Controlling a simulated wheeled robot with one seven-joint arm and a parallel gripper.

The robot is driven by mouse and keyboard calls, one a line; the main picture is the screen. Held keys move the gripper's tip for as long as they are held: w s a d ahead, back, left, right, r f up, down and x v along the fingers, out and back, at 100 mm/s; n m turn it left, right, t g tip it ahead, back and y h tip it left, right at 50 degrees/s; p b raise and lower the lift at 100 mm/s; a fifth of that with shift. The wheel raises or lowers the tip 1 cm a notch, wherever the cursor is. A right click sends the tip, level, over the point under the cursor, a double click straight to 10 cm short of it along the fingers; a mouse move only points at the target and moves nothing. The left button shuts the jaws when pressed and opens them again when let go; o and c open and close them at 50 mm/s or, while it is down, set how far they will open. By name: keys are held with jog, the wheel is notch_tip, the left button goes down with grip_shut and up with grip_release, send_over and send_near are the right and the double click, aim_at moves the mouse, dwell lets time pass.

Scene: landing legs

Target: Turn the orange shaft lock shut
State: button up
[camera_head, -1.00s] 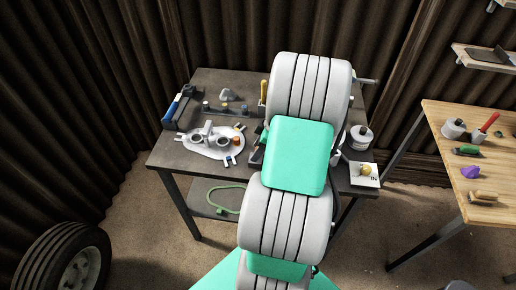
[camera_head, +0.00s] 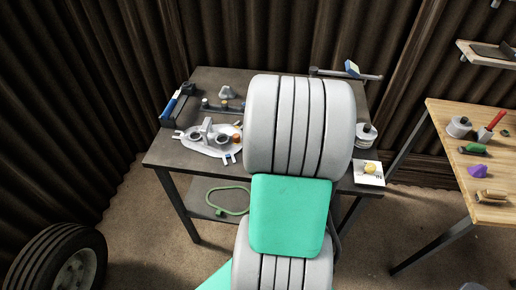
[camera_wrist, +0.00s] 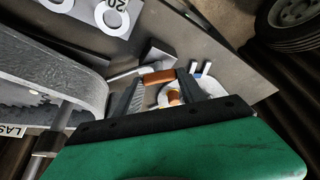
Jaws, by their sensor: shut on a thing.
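The orange shaft lock shows in the wrist view as a short orange bar (camera_wrist: 160,76) between my fingertips. My gripper (camera_wrist: 161,80) is shut on it, one finger on each side. A grey rod and a dark block lie just beyond it. How far the lock is turned, I cannot tell.
A pale plate (camera_head: 217,149) with fittings and an orange knob (camera_head: 237,138) is on the dark bench (camera_head: 165,158). A blue-handled tool (camera_head: 172,106) stands at the left. A weight (camera_head: 366,134) and a white card (camera_head: 361,177) are at the right. A wooden table (camera_head: 445,118) stands farther right.

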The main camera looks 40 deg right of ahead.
jog(key=m+h, duration=0.1)
jog(key=m, duration=0.1)
jog(key=m+b, duration=0.1)
jog(key=m, duration=0.1)
jog(key=shift+w+a+m+h, duration=0.1)
jog(key=shift+a+m+h, duration=0.05)
jog(key=shift+m+h, duration=0.2)
jog(key=shift+m+g+h+b, duration=0.65)
jog(key=shift+m+g+b, duration=0.15)
jog(key=shift+m, duration=1.15)
jog(key=o, duration=1.4)
jog(key=shift+c, duration=0.2)
jog(key=shift+r, duration=0.1)
jog(key=v, duration=0.7)
jog(key=shift+a+r+b, duration=0.2)
jog(key=shift+r+b, duration=0.1)
jog(key=shift+b, duration=0.05)
